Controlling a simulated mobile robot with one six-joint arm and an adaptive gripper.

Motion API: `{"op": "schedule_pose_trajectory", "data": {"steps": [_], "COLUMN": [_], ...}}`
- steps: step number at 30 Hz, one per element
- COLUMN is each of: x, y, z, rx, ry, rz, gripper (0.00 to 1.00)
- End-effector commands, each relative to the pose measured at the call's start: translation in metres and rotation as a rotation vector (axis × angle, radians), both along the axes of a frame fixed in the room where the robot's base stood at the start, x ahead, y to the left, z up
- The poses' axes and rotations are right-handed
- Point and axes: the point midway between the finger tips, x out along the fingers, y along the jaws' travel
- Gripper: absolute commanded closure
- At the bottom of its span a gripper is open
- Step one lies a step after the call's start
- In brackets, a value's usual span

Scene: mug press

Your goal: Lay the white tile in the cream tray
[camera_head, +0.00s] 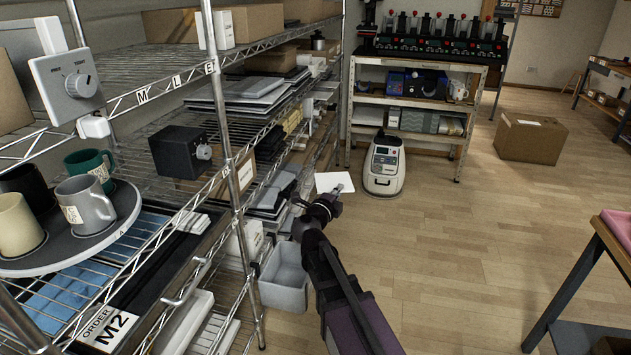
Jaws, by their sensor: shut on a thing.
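The white tile (328,181) is a thin, flat square near the middle of the view, out past the shelf's edge and above the floor. My gripper (338,190) is at the tile's near right edge and shut on it. The fingertips are small and partly hidden by my wrist. I cannot pick out the cream tray for sure. Pale, long trays (188,318) stand low on the wire shelf at the lower left, largely hidden by shelf bars.
A wire rack fills the left, with mugs on a round dark tray (128,204). A grey bin (286,281) hangs beside my arm. A white machine (384,166) stands behind the tile. A cardboard box (531,139) sits farther right. The wood floor (460,240) between is clear.

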Motion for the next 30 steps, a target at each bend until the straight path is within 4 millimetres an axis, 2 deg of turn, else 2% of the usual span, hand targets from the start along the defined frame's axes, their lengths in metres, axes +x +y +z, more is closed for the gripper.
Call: {"op": "schedule_pose_trajectory", "data": {"steps": [1,3,9,12,18,30], "x": [-0.018,-0.036,-0.079,-0.092,-0.101,-0.101], "y": [-0.010,-0.023,-0.049,-0.056,-0.061,-0.061], "z": [-0.018,-0.028,-0.050,-0.055,-0.057,-0.057], "rx": [0.000,0.000,-0.001,-0.001,-0.001,-0.001], "ry": [-0.001,-0.002,-0.004,-0.005,-0.006,-0.006], "rz": [-0.049,-0.118,-0.275,-0.322,-0.359,-0.358], "gripper": [1.00,1.00,1.00,1.00,1.00,1.00]}}
